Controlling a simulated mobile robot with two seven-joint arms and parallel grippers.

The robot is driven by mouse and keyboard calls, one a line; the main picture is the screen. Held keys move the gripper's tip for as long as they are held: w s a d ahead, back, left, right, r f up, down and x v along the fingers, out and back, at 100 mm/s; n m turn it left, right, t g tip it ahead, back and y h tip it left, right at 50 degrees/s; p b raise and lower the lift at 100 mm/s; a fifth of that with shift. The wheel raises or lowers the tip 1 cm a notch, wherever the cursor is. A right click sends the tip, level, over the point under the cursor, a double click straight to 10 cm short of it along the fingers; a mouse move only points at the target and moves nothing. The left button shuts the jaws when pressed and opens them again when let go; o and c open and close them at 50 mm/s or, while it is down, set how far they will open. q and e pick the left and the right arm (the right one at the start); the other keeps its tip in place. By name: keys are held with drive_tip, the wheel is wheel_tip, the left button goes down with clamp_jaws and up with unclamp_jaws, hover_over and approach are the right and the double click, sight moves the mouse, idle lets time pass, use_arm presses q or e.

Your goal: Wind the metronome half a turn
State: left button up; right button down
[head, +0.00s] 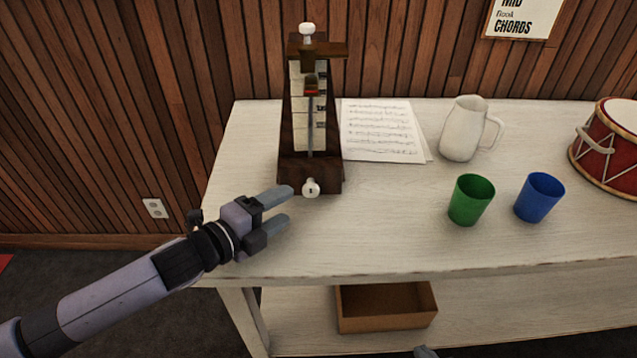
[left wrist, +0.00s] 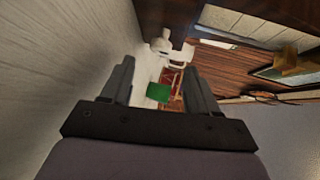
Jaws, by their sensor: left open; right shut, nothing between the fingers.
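The metronome (head: 329,172) is a tall dark wooden case with a pale scale. It stands upright at the left of the white table. A round white winding key (head: 311,188) sticks out low on its front. In the left wrist view, the key (left wrist: 160,45) shows just beyond the fingertips. My left gripper (head: 287,204) is open and empty. Its fingers point at the key from the left, short of it; the key is not between them. Only a grey tip of my right gripper (head: 425,352) shows at the bottom edge, shut and away from the metronome.
On the table (head: 390,220), sheet music (head: 382,132) lies right of the metronome. A white pitcher (head: 461,130), green cup (head: 471,200), blue cup (head: 539,197) and red drum (head: 608,150) stand further right. A cardboard box (head: 385,308) sits on the lower shelf. The front middle tabletop is clear.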

sight(308, 192)
use_arm(q)
drive_tip(key=shift+x, duration=3.65)
drive_tip(key=shift+r, duration=0.1)
drive_tip(key=c, duration=1)
